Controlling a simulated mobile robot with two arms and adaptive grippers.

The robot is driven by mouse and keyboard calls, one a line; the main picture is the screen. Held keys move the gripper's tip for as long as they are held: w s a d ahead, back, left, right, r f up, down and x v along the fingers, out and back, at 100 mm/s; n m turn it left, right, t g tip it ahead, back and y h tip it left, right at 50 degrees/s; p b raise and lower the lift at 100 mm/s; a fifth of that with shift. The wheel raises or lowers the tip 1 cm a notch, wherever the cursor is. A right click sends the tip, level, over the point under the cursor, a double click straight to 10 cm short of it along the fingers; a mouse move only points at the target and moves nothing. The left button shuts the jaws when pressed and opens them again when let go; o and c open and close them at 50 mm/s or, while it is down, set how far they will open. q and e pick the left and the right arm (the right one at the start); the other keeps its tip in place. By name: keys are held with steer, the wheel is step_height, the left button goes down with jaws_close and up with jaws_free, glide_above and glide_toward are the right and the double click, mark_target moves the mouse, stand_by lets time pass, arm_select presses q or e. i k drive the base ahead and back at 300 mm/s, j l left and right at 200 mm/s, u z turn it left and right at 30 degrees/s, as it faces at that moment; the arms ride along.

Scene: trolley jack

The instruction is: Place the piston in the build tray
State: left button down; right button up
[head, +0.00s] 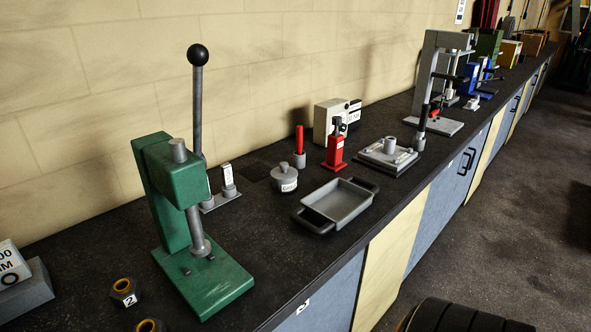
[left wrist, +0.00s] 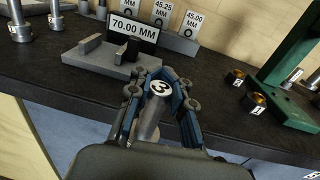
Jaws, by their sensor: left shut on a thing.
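My left gripper (left wrist: 160,92) shows in the left wrist view, its blue-padded fingers on both sides of a grey cylindrical piece. This piece looks like the piston (left wrist: 149,118); its round end carries a white label with a 3. The gripper is shut on it, and its lower part runs back towards the palm. The bench is behind the piece in this view. The build tray appears to be the shallow grey tray (head: 340,203) with black handles, empty near the bench's front edge in the head view. Neither gripper shows in the head view.
A green press (head: 180,215) with a tall lever stands left of the tray. Nuts marked 2 (head: 125,292) and 1 (left wrist: 254,102) lie near its base. A grey pot (head: 285,178), a red jack (head: 335,150) and a grey plate fixture (head: 388,157) stand behind and beside the tray.

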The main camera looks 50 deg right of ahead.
mark_target(328, 213)
steer(key=k+l+z, duration=0.15)
steer(key=k+z, duration=0.2)
steer(key=k, duration=0.3)
steer(key=z, duration=0.45)
steer(key=l+z, duration=0.1)
steer(key=z, duration=0.35)
steer(key=i+z, duration=0.1)
steer(key=z, duration=0.8)
